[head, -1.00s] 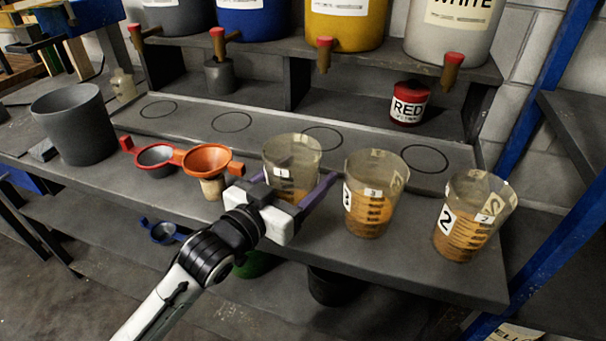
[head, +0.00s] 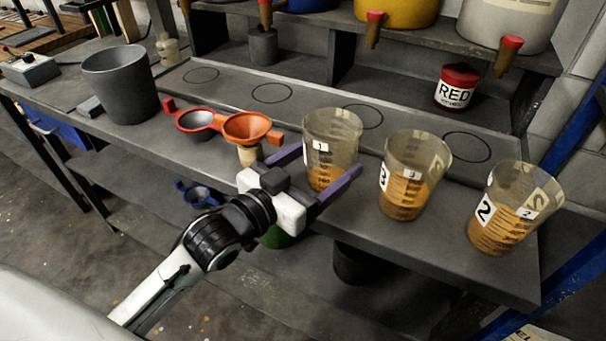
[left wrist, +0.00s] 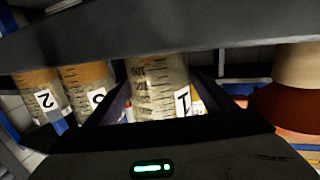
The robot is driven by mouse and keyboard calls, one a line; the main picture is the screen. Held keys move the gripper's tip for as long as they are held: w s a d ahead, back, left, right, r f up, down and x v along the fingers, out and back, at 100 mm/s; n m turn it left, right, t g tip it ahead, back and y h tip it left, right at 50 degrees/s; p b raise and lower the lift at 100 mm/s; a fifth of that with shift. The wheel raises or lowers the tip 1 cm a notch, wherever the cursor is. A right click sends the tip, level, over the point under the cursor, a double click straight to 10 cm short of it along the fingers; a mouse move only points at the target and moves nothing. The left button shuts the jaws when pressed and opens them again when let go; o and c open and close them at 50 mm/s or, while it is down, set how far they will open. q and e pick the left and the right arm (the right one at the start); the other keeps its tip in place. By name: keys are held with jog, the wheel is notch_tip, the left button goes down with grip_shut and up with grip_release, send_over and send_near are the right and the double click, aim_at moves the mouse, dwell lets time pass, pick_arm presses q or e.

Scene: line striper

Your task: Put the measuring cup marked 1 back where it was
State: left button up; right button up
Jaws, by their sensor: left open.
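The measuring cup marked 1 (head: 335,132) is a clear cup with orange low in it. It stands upright on the bench, left of the cup marked 3 (head: 415,160) and the cup marked 2 (head: 512,210). My left gripper (head: 329,160) is open, its purple fingers at either side of the cup marked 1, with its palm back on the near side. In the left wrist view, the cup marked 1 (left wrist: 155,88) shows between the fingers, with the cups marked 3 (left wrist: 88,88) and 2 (left wrist: 42,98) beside it. My right gripper is not in view.
A grey bucket (head: 120,88) stands further left. Behind, a raised strip (head: 312,106) bears several empty circle outlines. A RED can (head: 456,88) is at the back.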

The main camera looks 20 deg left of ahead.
pick_arm(q)
jog(key=v, duration=0.7)
jog(key=shift+s+r, duration=0.1)
dwell(1.2)
